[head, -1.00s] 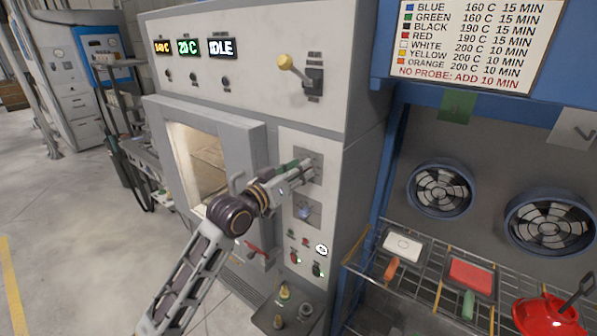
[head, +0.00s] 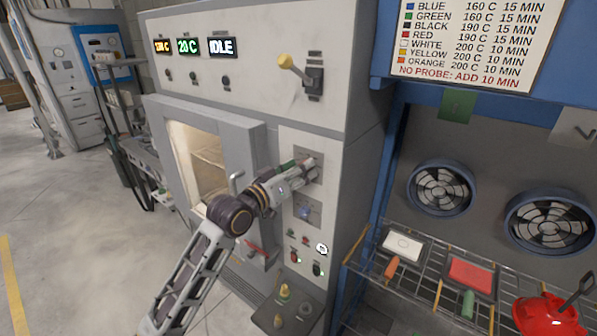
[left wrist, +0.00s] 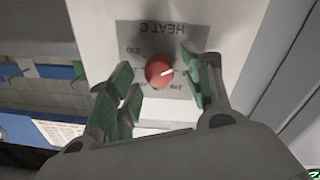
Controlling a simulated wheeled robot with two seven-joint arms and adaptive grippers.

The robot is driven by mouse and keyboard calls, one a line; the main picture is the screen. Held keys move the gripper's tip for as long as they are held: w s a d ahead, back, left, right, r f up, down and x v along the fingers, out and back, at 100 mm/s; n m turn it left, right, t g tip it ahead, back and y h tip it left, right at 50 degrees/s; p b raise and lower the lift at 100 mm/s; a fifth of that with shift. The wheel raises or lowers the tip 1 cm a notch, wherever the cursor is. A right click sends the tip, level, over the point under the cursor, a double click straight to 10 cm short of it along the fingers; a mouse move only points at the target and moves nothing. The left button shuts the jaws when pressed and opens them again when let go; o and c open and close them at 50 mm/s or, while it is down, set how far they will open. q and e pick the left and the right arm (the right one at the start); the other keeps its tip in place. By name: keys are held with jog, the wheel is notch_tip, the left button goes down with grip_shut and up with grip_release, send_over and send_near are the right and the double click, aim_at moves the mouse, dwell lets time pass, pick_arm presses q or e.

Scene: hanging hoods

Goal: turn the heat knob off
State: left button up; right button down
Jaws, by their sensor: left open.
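The heat knob (left wrist: 159,72) is a round red dial with a white pointer on a grey plate (left wrist: 128,33) marked "HEAT C", which appears upside down in the left wrist view. Its pointer aims right and slightly up there. My left gripper (left wrist: 160,82) is open, with one green-padded finger on each side of the knob; I cannot tell whether either touches it. In the head view my left gripper (head: 304,169) is at the upper plate of the oven's control panel and hides the knob. My right gripper is not in view.
The oven (head: 262,100) has lit displays, the right one reading "IDLE", and a yellow-tipped lever (head: 285,62). Below my gripper are a second plate with a bluish knob (head: 305,212) and small buttons. A wire rack (head: 418,270) with trays stands at right.

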pick_arm(q)
jog(key=v, duration=1.2)
dwell(0.5)
jog(key=shift+w+f, duration=0.1)
